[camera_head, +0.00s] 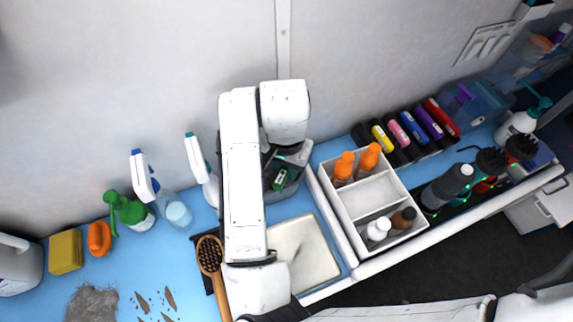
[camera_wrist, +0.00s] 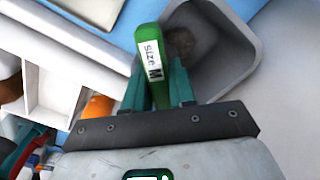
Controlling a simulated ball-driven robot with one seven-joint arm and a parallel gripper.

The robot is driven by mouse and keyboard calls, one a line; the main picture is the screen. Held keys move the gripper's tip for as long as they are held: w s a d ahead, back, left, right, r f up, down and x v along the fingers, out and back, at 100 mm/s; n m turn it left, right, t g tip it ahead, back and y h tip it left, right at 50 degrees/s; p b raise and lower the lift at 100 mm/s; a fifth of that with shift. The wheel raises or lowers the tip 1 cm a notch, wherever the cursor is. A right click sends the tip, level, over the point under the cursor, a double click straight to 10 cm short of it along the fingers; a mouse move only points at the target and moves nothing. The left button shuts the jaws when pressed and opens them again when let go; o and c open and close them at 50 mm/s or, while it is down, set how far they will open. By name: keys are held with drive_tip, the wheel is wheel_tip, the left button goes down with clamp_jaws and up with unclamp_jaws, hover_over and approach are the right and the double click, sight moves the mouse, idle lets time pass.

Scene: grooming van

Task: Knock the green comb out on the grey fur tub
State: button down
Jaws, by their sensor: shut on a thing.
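The grey fur tub (camera_wrist: 236,78) lies just beyond, with a clump of fur (camera_wrist: 181,42) inside. In the wrist view the comb overlaps the tub's left side; whether it touches the rim I cannot tell.
A white divided caddy (camera_head: 366,203) with bottles stands right of the tub. A pale square tray (camera_head: 303,250) lies in front. A wooden brush (camera_head: 211,256), spray bottles (camera_head: 133,211) and a fur heap (camera_head: 92,303) are to the left. The wall is close behind.

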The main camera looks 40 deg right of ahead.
drive_tip(key=shift+r+p, duration=2.2)
drive_tip(key=shift+r, duration=0.75)
